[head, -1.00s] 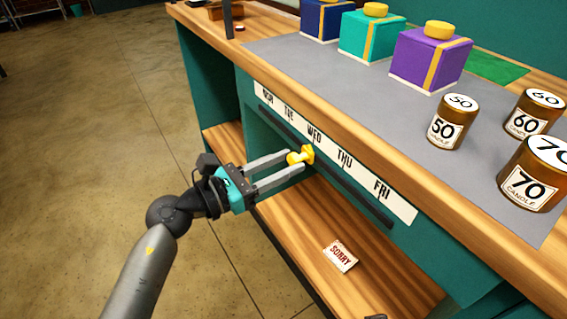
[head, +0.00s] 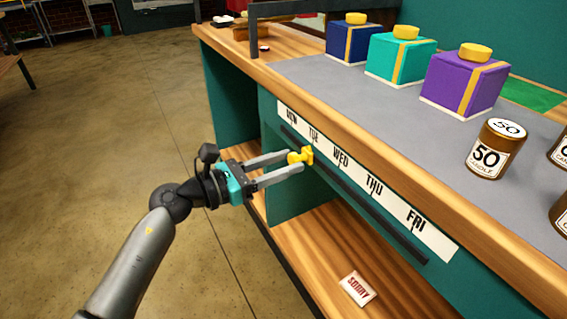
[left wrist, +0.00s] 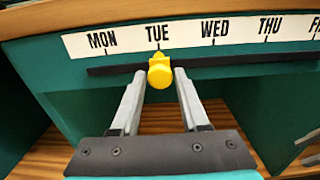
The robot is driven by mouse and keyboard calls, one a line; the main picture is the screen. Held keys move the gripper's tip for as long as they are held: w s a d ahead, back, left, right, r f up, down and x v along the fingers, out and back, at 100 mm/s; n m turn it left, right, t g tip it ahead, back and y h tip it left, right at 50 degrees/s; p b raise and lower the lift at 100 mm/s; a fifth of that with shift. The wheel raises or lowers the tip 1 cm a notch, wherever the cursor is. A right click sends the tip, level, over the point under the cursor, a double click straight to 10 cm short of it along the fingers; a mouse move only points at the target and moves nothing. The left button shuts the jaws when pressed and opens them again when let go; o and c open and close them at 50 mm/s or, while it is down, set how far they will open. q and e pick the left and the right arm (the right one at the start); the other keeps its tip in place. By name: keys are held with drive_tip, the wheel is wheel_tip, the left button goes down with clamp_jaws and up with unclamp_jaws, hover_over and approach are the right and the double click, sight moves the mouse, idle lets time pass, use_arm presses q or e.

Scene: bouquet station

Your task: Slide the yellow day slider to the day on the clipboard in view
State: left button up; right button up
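The yellow day slider (head: 301,157) sits on a dark rail (head: 360,205) along the teal counter front, under a white strip of day names (head: 374,186). In the left wrist view the slider (left wrist: 160,73) points at TUE. No clipboard can be made out in these frames.
Navy, turquoise and purple boxes (head: 465,84) and candle jars (head: 490,148) stand on the grey counter mat (head: 400,105). A SORRY card (head: 357,289) lies on the wooden shelf below. The floor left of the counter is clear.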

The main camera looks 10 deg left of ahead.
use_arm(q)
drive_tip(key=o, duration=0.3)
drive_tip(key=shift+o, duration=0.2)
drive_tip(key=shift+s+a, duration=0.15)
drive_tip(key=shift+a, duration=0.05)
drive_tip(key=p+v, duration=0.1)
drive_tip(key=v, duration=1.3)
drive_tip(key=shift+s+a+p, duration=0.25)
drive_tip(key=shift+a+p, duration=0.05)
drive_tip(key=shift+p, duration=0.1)
use_arm(e)
wheel_tip(320, 180, down, 4)
drive_tip(key=shift+r+g, duration=0.1)
drive_tip(key=shift+g, duration=0.2)
use_arm(q)
drive_tip(key=shift+r, duration=0.1)
